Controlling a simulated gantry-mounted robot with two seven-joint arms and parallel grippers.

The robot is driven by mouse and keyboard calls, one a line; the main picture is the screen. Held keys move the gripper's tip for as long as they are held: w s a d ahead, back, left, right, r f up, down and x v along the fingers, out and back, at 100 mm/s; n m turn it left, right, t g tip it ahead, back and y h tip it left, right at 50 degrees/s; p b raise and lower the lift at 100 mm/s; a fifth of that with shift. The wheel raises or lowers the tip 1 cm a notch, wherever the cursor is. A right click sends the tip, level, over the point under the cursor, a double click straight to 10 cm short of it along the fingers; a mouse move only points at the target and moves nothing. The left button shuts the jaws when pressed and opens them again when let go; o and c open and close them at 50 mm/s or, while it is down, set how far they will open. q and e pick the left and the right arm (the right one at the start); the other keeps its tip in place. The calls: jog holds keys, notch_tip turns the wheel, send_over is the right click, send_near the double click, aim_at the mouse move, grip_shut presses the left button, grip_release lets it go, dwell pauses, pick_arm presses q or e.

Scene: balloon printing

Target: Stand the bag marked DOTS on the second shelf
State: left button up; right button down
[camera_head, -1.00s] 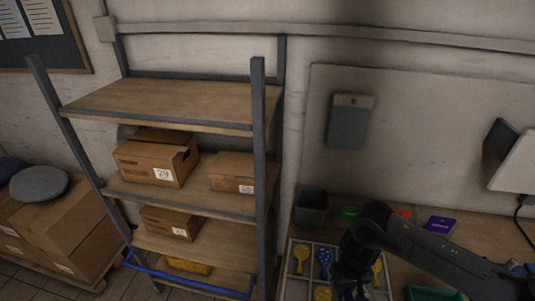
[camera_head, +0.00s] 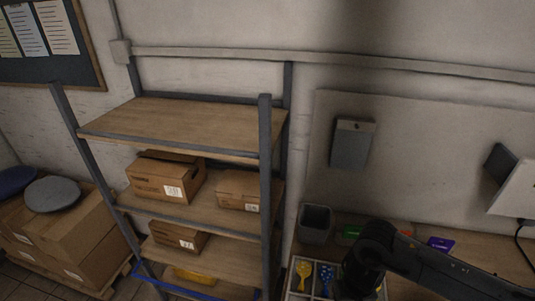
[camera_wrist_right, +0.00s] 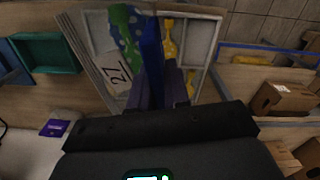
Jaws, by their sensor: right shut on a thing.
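In the head view my right gripper (camera_head: 352,282) is a dark shape over the tray at the bottom, and its fingertips are not clear. In the right wrist view its fingers (camera_wrist_right: 160,88) are shut on a narrow blue thing (camera_wrist_right: 152,48), seen edge-on. I cannot read DOTS on it. A green-and-blue dotted shape (camera_wrist_right: 124,30) and a white card marked 27 (camera_wrist_right: 118,72) are beside it. The grey-framed rack has a top shelf (camera_head: 190,122), a shelf below it (camera_head: 218,212) and a lower shelf (camera_head: 225,252). My left gripper is not in view.
The top shelf is empty. Two cardboard boxes (camera_head: 165,177) (camera_head: 238,189) stand on the shelf below, and one (camera_head: 178,236) on the lower shelf. A rack post (camera_head: 265,170) stands at the front right.

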jog(key=s+r+p, duration=0.2)
jog(key=r+p, duration=0.1)
jog(key=s+r+p, duration=0.1)
jog(key=r, duration=0.1)
jog(key=shift+s+r+p, duration=0.1)
jog(key=shift+s+p, duration=0.15)
jog(key=shift+p, duration=0.15)
jog(key=shift+s+r+p, duration=0.25)
jog(key=shift+s+p, duration=0.1)
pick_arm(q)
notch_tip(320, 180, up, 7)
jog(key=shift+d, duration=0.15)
